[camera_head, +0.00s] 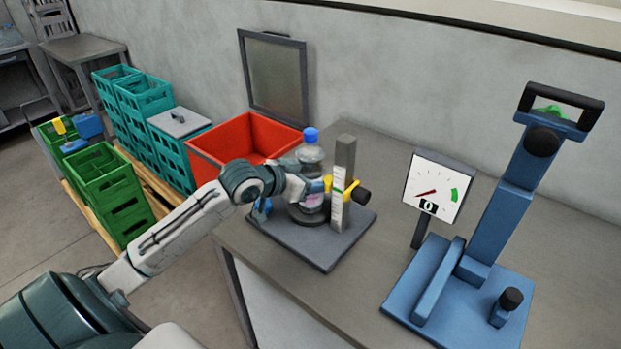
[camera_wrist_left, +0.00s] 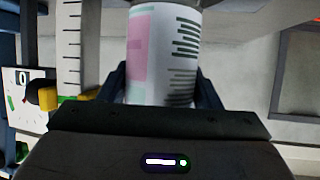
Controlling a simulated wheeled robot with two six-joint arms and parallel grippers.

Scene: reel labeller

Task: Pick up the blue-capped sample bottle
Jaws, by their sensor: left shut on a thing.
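The blue-capped sample bottle (camera_head: 311,156) stands upright on a dark stand plate (camera_head: 329,246) on the bench, beside a post with a scale (camera_head: 343,178). It is clear, with a label and a dark round part around its foot. My left gripper (camera_head: 308,188) reaches it from the left and is shut on its middle. In the left wrist view the bottle's white and pink label (camera_wrist_left: 163,50) sits between the dark fingers. I cannot tell whether the bottle's foot touches the stand. My right gripper is not in view.
A red bin (camera_head: 213,145) stands behind my left arm. A dial gauge (camera_head: 436,184) and a blue lever device (camera_head: 497,225) stand to the right on the bench (camera_head: 390,158). A yellow clamp (camera_head: 328,184) with a black knob is close beside the bottle. Green and teal crates (camera_head: 110,196) are at left.

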